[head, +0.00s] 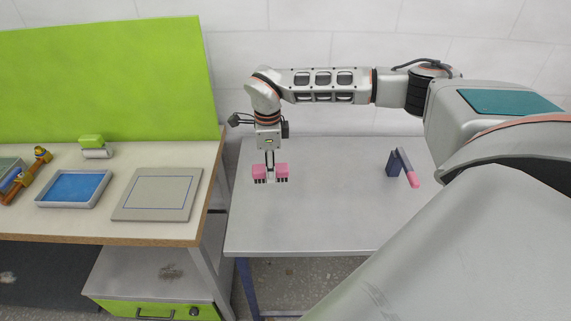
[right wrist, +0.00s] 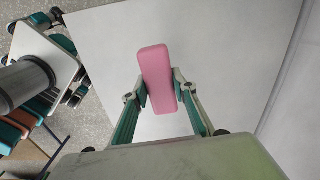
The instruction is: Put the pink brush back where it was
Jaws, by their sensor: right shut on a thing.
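The pink brush (head: 283,171) is a pink block with dark bristles pointing down. My right gripper (head: 270,170) points down and is shut on the middle of it, over the left part of the grey table (head: 310,220). In the right wrist view the pink brush (right wrist: 158,75) lies between the two fingers of the right gripper (right wrist: 160,90), its long side running between them. I cannot tell whether the bristles touch the table. My left gripper is in neither view.
A dark blue block with a leaning grey bar with a pink end (head: 411,178) stands on the table's right part. The table's middle is clear.

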